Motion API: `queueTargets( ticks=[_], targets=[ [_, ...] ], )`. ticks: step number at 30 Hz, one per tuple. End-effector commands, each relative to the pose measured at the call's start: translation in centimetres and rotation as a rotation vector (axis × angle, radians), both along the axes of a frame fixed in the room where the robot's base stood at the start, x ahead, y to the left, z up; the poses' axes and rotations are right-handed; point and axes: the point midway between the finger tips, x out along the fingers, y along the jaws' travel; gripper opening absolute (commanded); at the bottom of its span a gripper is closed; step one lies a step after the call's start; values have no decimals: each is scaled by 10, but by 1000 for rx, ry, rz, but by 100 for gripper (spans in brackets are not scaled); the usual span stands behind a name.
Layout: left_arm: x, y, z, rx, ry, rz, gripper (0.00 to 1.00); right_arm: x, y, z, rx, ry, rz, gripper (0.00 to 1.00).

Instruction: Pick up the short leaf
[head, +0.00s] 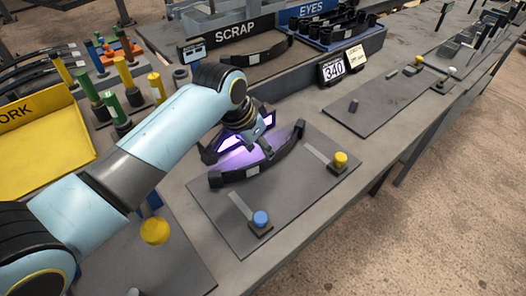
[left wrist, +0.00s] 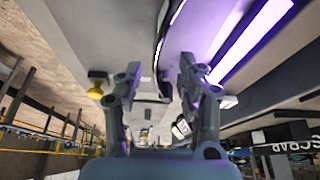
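A black, curved leaf (head: 292,152) with a small pale label lies on a grey plate (head: 237,231) in the middle of the head view. My left gripper (head: 258,148) is just above and behind the middle of this leaf, and purple light falls on the plate there. In the left wrist view, the fingers of my left gripper (left wrist: 160,80) are spread apart, and the dark leaf (left wrist: 162,45) shows between them. I cannot tell whether a finger touches it. My right gripper is not in view.
A blue button (head: 261,218) and a yellow button (head: 341,159) stand on the plate. Coloured posts (head: 112,106) and a yellow tray (head: 45,145) stand left.

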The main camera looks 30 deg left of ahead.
Motion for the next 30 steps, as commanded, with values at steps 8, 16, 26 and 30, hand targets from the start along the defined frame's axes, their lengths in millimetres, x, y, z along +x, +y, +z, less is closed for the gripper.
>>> queueTargets(
  ticks=[8, 16, 26, 30],
  targets=[
    [12, -4, -23, 1, 0, -1, 38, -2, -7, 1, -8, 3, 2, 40],
    [30, -12, -55, 1, 0, -1, 38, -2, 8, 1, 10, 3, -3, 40],
    [33, -13, -63, 2, -2, -1, 38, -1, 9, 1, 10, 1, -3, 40],
    [33, -13, -63, 2, -2, 0, 23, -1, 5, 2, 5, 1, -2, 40]
  ],
)
